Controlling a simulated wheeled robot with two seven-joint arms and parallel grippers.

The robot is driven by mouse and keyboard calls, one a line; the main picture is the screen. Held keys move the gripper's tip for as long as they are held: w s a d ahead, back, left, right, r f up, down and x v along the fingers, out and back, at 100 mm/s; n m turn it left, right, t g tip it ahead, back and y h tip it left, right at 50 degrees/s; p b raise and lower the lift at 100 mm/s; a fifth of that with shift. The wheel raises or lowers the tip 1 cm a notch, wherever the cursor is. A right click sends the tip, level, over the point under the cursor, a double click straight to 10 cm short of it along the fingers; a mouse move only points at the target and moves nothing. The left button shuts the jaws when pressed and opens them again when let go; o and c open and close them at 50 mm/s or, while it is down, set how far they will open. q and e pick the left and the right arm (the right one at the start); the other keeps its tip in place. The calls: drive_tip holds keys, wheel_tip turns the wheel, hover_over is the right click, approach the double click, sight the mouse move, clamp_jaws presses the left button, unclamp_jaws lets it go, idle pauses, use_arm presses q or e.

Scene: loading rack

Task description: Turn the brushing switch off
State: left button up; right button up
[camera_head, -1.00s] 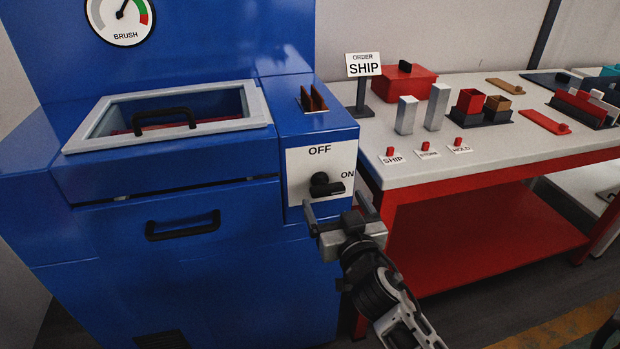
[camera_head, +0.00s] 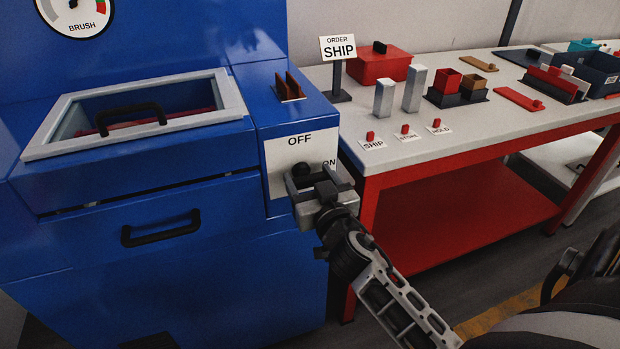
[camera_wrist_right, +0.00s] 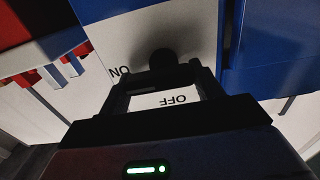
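The brushing switch is a black knob with a bar handle (camera_head: 301,170) on a white plate (camera_head: 286,155) marked OFF at the top and ON at the right. The plate is on the front of the blue machine. In the head view before, the handle pointed right to ON; now my gripper hides most of it. My right gripper (camera_head: 312,178) is at the switch with its fingers apart. In the right wrist view the black knob (camera_wrist_right: 162,60) shows just beyond the fingertips, with a dark bar between them; contact is unclear. My left gripper is not in view.
The blue machine has a grey-rimmed opening (camera_head: 235,95) and a black front handle (camera_head: 160,229). To the right stands a red-framed table (camera_head: 460,140) with a SHIP sign (camera_head: 338,47), a red box (camera_head: 380,67), metal blocks (camera_head: 413,90) and small red buttons. The floor in front is clear.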

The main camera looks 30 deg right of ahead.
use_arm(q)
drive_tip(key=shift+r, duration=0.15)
use_arm(e)
drive_tip(key=shift+n, duration=0.3)
drive_tip(key=shift+a+r+n, duration=0.1)
drive_tip(key=shift+r+n, duration=0.05)
drive_tip(key=shift+n, duration=1.05)
drive_tip(key=n+p, duration=0.1)
drive_tip(key=n, duration=0.1)
drive_tip(key=shift+n, duration=0.4)
drive_tip(key=n, duration=0.3)
drive_tip(key=shift+w+a+r+n, duration=0.1)
drive_tip(key=shift+a+n, duration=0.05)
drive_tip(key=shift+n, duration=0.15)
drive_tip(key=n+p, duration=0.1)
drive_tip(key=n, duration=0.3)
drive_tip(key=shift+a+n, duration=0.15)
drive_tip(key=shift+n, duration=0.15)
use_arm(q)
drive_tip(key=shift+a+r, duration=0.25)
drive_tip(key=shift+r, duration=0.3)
use_arm(e)
drive_tip(key=shift+a+n, duration=0.1)
drive_tip(key=shift+n, duration=2.1)
